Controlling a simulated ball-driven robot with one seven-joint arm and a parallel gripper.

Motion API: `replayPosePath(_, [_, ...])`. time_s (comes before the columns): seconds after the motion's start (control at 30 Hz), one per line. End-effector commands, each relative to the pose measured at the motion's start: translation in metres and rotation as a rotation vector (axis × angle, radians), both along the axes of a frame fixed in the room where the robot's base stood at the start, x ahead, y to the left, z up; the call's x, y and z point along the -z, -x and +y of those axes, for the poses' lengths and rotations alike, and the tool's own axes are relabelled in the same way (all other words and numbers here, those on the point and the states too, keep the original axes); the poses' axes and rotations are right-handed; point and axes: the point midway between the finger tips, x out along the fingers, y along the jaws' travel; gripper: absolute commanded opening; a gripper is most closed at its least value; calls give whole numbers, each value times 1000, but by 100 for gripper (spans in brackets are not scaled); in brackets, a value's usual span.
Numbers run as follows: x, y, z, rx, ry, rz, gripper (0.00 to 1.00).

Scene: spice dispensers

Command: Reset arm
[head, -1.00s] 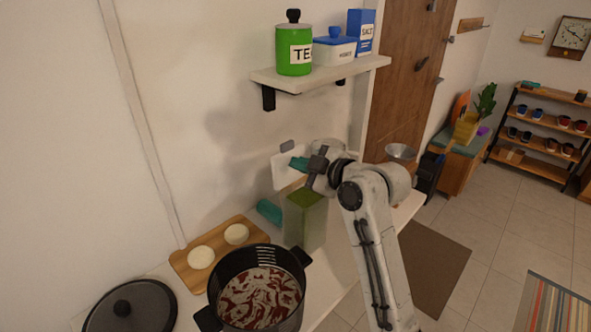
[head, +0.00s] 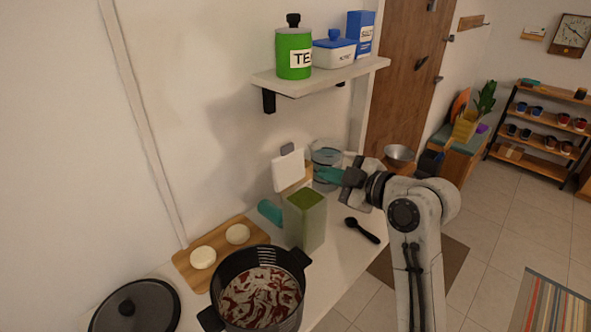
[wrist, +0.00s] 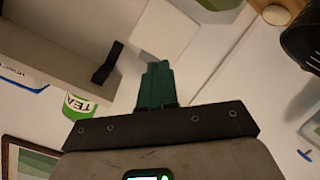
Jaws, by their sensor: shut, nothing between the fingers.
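My gripper (head: 330,175) has teal fingers that are together and hold nothing. It is raised above the counter, pointing left, in front of a clear glass jar (head: 326,152). In the wrist view the closed fingers (wrist: 155,84) show at the middle. A tall clear container with green contents (head: 305,220) stands on the counter, left of and below the gripper. A white lidded piece (head: 289,172) is behind it, and a teal cylinder (head: 270,211) lies to its left.
A black pot (head: 258,290) with red and white contents, a black lid (head: 135,308) and a wooden board (head: 212,262) are at the front left. A black spoon (head: 361,230) lies near the counter's right edge. A wall shelf (head: 322,76) with a green TEA tin (head: 294,53) is above.

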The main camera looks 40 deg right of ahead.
Motion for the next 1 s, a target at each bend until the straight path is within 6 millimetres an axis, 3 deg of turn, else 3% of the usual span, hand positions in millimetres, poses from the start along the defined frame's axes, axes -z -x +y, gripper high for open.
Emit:
replayPosePath(0.2, [-3,12,0,1,0,1,0])
replayPosePath(1.0, [-3,12,0,0,0,0,0])
